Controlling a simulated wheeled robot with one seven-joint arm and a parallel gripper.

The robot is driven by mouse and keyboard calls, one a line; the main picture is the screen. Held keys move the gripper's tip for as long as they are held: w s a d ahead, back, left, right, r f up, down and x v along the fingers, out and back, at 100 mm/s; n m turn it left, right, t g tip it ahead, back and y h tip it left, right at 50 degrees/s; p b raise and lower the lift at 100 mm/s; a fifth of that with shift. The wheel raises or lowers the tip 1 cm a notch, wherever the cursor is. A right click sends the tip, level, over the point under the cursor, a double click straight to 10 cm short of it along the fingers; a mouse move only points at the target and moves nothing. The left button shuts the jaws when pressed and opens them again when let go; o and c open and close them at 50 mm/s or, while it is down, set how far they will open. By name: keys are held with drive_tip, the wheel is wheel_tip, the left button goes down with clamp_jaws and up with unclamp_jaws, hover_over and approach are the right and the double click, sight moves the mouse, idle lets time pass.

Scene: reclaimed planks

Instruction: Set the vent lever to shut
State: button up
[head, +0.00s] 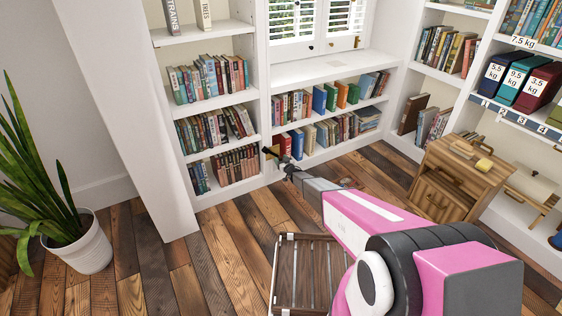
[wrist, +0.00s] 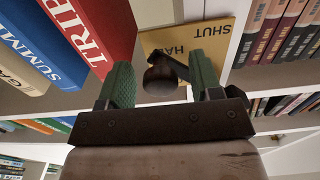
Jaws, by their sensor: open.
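The vent lever (wrist: 160,78) is dark with a round knob, in front of a tan label plate (wrist: 228,42) in the wrist view. The plate reads SHUT near its upper right and a partly hidden word, seemingly HALF, beside the lever; the lettering is inverted. The plate also shows small in the head view (head: 268,151), on the shelf unit. My gripper (wrist: 160,82) is open, one green finger on each side of the knob. I cannot tell whether either finger touches it. In the head view my gripper (head: 284,163) is at the plate, and the lever is too small to make out.
Books (wrist: 92,30) stand close to the left of the plate, and more books (wrist: 285,30) to its right. A wooden cabinet (head: 440,200) stands right, a potted plant (head: 80,245) left.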

clamp_jaws()
drive_tip(key=shift+s, duration=0.1)
drive_tip(key=shift+s+a+f+m, duration=0.3)
drive_tip(key=shift+a+f+m, duration=0.25)
drive_tip(key=shift+m, duration=0.55)
drive_tip(key=shift+s+a+f+m, duration=0.25)
drive_tip(key=shift+s+a+m, duration=0.3)
drive_tip(key=shift+m, duration=0.6)
drive_tip(key=shift+s+a+f+m, duration=0.2)
drive_tip(key=shift+s+a+m, duration=0.15)
drive_tip(key=shift+a+m, duration=0.65)
drive_tip(key=shift+s+a+f+m, duration=0.25)
drive_tip(key=shift+s+a+m, duration=0.2)
drive_tip(key=shift+m, duration=0.9)
unclamp_jaws()
